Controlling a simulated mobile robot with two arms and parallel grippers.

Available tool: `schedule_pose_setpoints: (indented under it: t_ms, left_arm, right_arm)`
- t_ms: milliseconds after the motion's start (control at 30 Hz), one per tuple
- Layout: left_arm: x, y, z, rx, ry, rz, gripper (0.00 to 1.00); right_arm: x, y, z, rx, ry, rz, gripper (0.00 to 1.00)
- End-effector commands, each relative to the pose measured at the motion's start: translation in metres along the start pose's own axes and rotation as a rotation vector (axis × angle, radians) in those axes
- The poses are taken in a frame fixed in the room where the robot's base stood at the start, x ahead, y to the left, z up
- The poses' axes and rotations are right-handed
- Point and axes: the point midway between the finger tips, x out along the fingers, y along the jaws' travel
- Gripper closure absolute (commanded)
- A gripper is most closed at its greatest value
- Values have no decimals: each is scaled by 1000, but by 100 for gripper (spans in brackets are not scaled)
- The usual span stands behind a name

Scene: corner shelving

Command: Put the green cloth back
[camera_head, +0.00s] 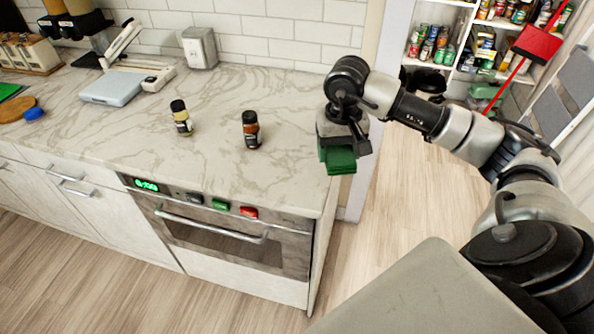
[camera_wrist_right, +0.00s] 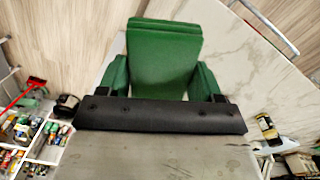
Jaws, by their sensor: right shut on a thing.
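The green cloth (camera_head: 341,160) is a folded, dark green piece hanging below my right gripper (camera_head: 345,143), off the right end of the marble counter. In the right wrist view the cloth (camera_wrist_right: 163,60) sits between the two green fingers of my right gripper (camera_wrist_right: 162,80), which is shut on it. The gripper points down, and its fingertips are partly hidden in the head view. My left gripper is in neither view.
The marble counter (camera_head: 205,150) holds two small jars (camera_head: 181,118) (camera_head: 251,129), a white scale (camera_head: 112,87) and a grey box (camera_head: 199,47). An oven (camera_head: 230,235) is below. Shelves with cans (camera_head: 432,45) and a red dustpan (camera_head: 537,44) stand back right. The wooden floor (camera_head: 400,200) is clear.

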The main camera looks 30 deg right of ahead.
Motion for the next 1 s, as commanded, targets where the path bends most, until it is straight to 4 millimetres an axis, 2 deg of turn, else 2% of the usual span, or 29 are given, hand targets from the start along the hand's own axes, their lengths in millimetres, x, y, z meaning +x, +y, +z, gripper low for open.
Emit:
schedule_pose_setpoints:
  t_ms: [200,433,633,833,1000]
  left_arm:
    - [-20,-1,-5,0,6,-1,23]
    - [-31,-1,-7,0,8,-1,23]
    - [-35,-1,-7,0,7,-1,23]
    - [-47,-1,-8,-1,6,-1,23]
    - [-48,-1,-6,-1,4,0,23]
  right_arm:
    - [25,-42,-29,-2,-6,-6,60]
    - [51,-73,-56,-1,-3,-3,60]
    - [62,-80,-62,-2,-3,0,60]
    - [90,-81,-61,-2,-5,-1,60]
    - [99,-80,-62,-2,0,-1,60]
